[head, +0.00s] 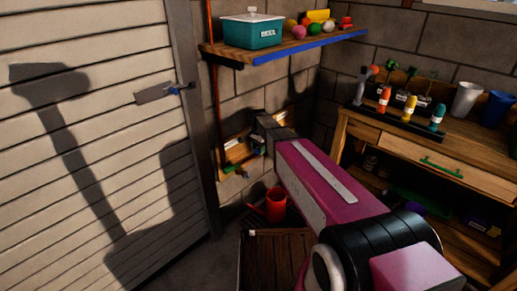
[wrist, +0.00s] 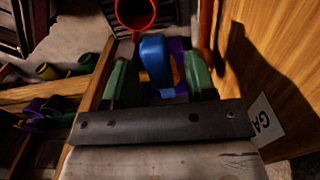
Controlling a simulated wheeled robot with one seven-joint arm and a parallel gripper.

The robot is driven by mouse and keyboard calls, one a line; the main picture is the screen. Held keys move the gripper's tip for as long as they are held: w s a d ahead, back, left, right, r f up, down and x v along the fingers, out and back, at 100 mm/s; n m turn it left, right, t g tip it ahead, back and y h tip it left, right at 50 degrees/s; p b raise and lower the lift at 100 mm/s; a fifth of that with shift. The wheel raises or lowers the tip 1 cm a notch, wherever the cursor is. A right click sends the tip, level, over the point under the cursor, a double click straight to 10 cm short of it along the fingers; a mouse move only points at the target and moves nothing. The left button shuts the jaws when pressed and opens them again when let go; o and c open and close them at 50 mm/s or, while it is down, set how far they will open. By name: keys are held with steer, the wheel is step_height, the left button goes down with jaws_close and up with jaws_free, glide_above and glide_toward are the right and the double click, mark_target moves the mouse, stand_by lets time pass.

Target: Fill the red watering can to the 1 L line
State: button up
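The red watering can (head: 275,205) stands low on a dark grate near the wall in the head view. Its round red rim also shows at the top of the wrist view (wrist: 135,14). My gripper (head: 262,128) is up by the wall, above and slightly left of the can. In the wrist view my gripper (wrist: 160,68) has its two green fingers apart, with a blue, lever-like piece (wrist: 155,58) between them. A gap shows on the blue piece's right, so it does not look clamped. The can's water level and 1 L line cannot be seen.
A wooden panel (wrist: 262,75) with a partly visible label stands close on my gripper's right in the wrist view. A shelf (head: 310,46) bears a teal box. A workbench (head: 440,148) with bottles and cups is at right; a slatted door (head: 85,150) is at left.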

mark_target(258, 148)
steer(key=shift+r, duration=0.1)
step_height(258, 148, up, 11)
steer(key=shift+f, duration=0.2)
stand_by(0.5)
